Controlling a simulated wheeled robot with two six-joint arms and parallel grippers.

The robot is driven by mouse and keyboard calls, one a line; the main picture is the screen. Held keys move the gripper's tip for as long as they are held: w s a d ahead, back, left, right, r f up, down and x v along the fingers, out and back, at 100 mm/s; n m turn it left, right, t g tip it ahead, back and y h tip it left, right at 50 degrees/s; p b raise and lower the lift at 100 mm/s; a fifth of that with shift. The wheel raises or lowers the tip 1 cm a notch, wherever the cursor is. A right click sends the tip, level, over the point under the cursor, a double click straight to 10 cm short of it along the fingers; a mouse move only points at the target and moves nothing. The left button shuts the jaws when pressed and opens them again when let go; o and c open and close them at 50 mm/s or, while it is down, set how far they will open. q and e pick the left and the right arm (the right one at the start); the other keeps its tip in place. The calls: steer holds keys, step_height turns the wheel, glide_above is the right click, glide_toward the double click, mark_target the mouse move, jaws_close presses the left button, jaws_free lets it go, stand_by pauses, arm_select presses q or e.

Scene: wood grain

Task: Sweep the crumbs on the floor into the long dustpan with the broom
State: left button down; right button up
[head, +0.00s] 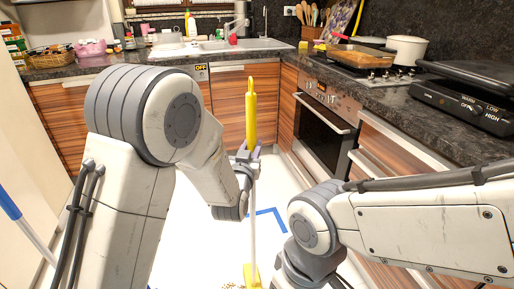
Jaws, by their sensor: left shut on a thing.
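My left gripper (246,158) is shut on the upper part of a long-handled tool with a yellow grip (251,112) and a pale pole. The pole stands nearly upright. Its yellow lower end (252,275) is at the bottom edge of the head view and partly cut off, so I cannot tell whether it is the broom or the long dustpan. Small brown crumbs (232,286) lie on the white floor just left of that end. A second pole with a blue grip (9,203) leans at the far left; its lower end is out of view. My right gripper is out of view below its arm.
Blue tape (268,212) marks the white floor behind the pole. Wood-fronted cabinets (228,100) close off the back; an oven (323,125) and counter (440,125) run along the right. A pale wall or panel (22,150) stands at left.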

arm_select(q)
steer(key=shift+a+r, duration=0.1)
steer(key=shift+r, duration=0.05)
steer(key=shift+s+a+b, duration=0.2)
steer(key=shift+a+b, duration=0.1)
steer(key=shift+a, duration=0.4)
steer(key=shift+s+a+b, duration=0.2)
steer(key=shift+a+b, duration=0.05)
steer(key=shift+a, duration=0.5)
steer(key=shift+s+a+b, duration=0.25)
steer(key=shift+a, duration=0.45)
steer(key=shift+s+a+b, duration=0.25)
steer(key=shift+a, duration=0.5)
steer(key=shift+s+a+f+b, duration=0.1)
steer(key=shift+s+a+b, duration=0.15)
steer(key=shift+a, duration=0.45)
steer(key=shift+s+a+f+b, duration=0.1)
steer(key=shift+s+a+b, duration=0.15)
steer(key=shift+a, duration=0.4)
